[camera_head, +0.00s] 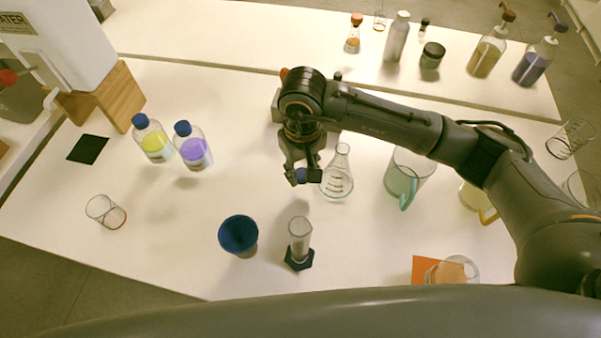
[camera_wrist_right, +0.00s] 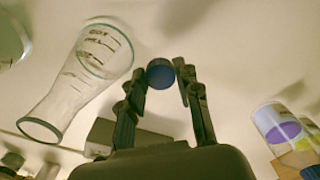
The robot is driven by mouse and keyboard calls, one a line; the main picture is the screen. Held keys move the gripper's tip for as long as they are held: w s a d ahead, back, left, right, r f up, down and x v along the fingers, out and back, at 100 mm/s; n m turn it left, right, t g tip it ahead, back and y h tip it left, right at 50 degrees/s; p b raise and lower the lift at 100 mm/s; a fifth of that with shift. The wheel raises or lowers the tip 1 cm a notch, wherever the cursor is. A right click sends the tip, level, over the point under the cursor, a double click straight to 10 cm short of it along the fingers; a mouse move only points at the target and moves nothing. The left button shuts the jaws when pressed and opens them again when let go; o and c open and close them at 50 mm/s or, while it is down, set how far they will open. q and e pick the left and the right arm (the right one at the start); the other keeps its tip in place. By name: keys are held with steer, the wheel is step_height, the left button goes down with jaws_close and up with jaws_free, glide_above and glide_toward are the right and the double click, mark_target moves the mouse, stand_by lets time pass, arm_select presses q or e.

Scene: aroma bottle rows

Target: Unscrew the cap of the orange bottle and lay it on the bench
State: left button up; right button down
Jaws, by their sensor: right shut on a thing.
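My right gripper (camera_head: 302,176) is shut on a small blue cap (camera_head: 301,174), left of the conical flask. In the right wrist view the blue cap (camera_wrist_right: 160,74) sits between the fingertips (camera_wrist_right: 167,82), with no bottle attached. I cannot tell whether the cap touches the white bench (camera_head: 170,245). A clear vessel with orange-tan contents (camera_head: 453,271) stands by an orange mat (camera_head: 424,264) at the front right, partly hidden by my body; I cannot tell whether it is the orange bottle. My left gripper is not in view.
A conical flask (camera_head: 337,180) stands close right of the gripper. A blue cup (camera_head: 238,233) and a glass cylinder (camera_head: 299,236) stand in front. Blue-capped yellow (camera_head: 154,143) and purple (camera_head: 194,150) bottles stand left. Bench between the purple bottle and the gripper is clear.

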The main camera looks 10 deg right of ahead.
mark_target(300, 171)
steer(key=shift+w+a+f, duration=0.1)
steer(key=shift+w+f, duration=0.1)
steer(key=shift+f, duration=0.1)
step_height(300, 171, down, 3)
steer(key=shift+w+p, duration=0.15)
steer(key=shift+p, duration=0.4)
steer(key=shift+f, duration=0.2)
steer(key=shift+f, duration=0.2)
steer(key=c, duration=1)
jaws_free()
steer(key=shift+o, duration=0.2)
steer(key=shift+r, duration=0.15)
